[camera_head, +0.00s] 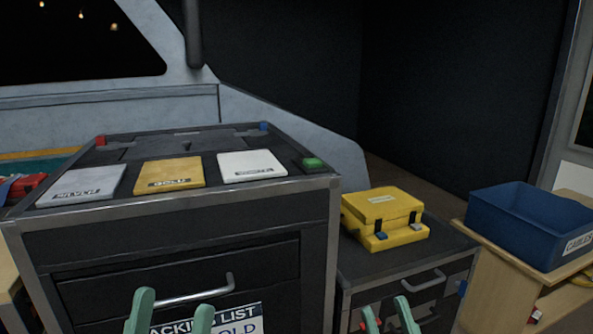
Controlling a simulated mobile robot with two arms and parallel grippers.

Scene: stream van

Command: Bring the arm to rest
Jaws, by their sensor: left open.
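My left gripper (171,310) shows at the bottom of the head view, its two pale green fingers apart with nothing between them. It is in front of the drawer front of the large dark cabinet (185,222), near the metal drawer handle (195,291). My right gripper (387,314) shows at the bottom, right of centre, in front of the smaller cabinet (365,262). Its green fingertips are apart and I see nothing held between them. The arms behind both grippers are out of view.
Silver, gold and white labelled plates (170,174) lie on the large cabinet. A yellow case (384,212) sits on the smaller cabinet. A blue bin (525,222) labelled "CABLES" stands on a wooden shelf unit (500,285) at right. A packing list (235,321) is behind my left gripper.

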